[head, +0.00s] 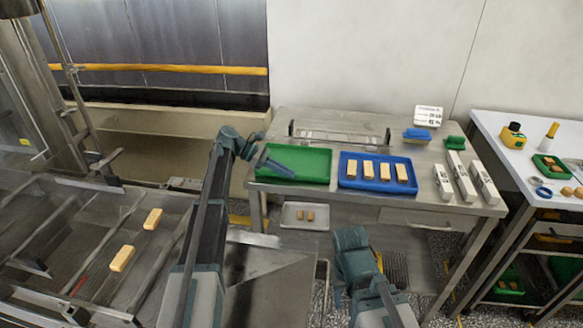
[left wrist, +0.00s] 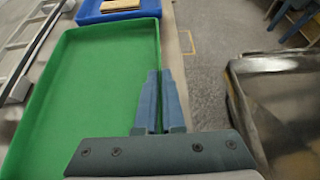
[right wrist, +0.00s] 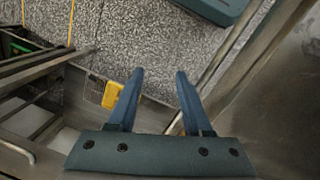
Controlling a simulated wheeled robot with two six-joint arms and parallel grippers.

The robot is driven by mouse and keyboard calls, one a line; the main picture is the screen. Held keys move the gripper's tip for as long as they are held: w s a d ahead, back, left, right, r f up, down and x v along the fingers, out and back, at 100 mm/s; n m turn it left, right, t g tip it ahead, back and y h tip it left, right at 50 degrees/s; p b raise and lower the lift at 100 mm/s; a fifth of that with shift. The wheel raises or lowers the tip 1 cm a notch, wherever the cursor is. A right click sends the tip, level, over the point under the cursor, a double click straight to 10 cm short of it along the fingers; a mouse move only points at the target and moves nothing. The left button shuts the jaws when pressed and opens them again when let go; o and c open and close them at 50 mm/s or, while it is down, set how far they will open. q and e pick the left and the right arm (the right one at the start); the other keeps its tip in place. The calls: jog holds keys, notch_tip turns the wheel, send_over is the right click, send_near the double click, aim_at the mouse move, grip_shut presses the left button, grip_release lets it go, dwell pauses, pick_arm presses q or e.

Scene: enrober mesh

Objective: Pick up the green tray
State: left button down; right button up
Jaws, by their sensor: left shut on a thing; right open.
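The empty green tray (head: 309,163) lies on the left part of the steel table. It also fills much of the left wrist view (left wrist: 85,95). My left gripper (head: 268,166) is at the tray's near left side. In the left wrist view the left gripper (left wrist: 157,85) is shut on the tray's rim, one finger on each side of the wall. My right gripper (right wrist: 158,78) is open and empty, low in front of the table, over the floor. Its fingertips are not visible in the head view.
A blue tray (head: 347,183) with several wafer bars stands right of the green tray. White boxes (head: 465,177) lie further right. A metal rack (head: 340,135) stands behind the trays. A conveyor (head: 60,225) with two bars is at the left. A small tray (head: 299,225) sits below the table top.

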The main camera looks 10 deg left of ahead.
pick_arm(q)
jog(key=shift+r, duration=0.15)
jog(key=shift+r+p, duration=0.55)
jog(key=shift+p, duration=0.1)
notch_tip(320, 180, up, 3)
jog(key=p, duration=0.3)
jog(key=shift+s+d+f+b, duration=0.25)
jog(key=shift+s+d+b, duration=0.05)
jog(key=shift+s+d, duration=0.65)
jog(key=s+d+r+p, duration=0.4)
jog(key=s+d, duration=0.5)
jog(key=shift+s+d+r, duration=0.15)
jog(key=shift+s, duration=0.1)
jog(key=shift+d, duration=0.1)
